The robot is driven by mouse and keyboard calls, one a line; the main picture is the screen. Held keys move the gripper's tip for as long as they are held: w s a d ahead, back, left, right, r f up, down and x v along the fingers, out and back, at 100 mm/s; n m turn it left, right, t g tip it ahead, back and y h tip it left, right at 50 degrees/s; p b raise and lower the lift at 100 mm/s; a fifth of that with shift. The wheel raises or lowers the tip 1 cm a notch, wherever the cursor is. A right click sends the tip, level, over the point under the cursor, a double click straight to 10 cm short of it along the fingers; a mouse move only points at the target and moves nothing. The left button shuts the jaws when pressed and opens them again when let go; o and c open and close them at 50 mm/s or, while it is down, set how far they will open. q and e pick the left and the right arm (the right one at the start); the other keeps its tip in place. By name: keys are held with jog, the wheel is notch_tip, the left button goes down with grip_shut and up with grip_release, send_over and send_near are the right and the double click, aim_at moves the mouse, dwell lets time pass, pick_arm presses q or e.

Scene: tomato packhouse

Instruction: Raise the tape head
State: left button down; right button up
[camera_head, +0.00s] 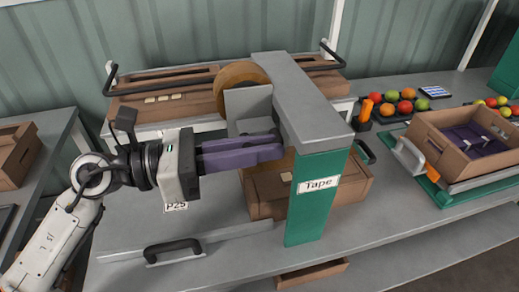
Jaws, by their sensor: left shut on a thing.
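The tape machine has a green column (318,215) labelled "Tape" and a grey arm (298,95) across its top. Under that arm hangs the grey tape head (247,103), with a tan tape roll (240,73) behind it. My left gripper (279,148) reaches in from the left. Its purple fingers are shut at the lower part of the tape head; the exact spot they grip is hidden. A closed brown carton (265,198) sits under the tape head, partly covered by the fingers and the column. My right gripper is not in view.
A black handle (173,250) on a grey rail is at the front left of the grey bench. Brown cartons (165,103) stand behind the machine. At right are an open box (435,141) with a purple liner, a green-edged tray and several tomatoes (387,109).

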pick_arm(q)
jog(key=shift+r, duration=0.4)
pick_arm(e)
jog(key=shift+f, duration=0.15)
pick_arm(q)
jog(key=c, duration=2)
grip_release()
jog(key=shift+o, duration=1.4)
jog(key=shift+f, duration=0.1)
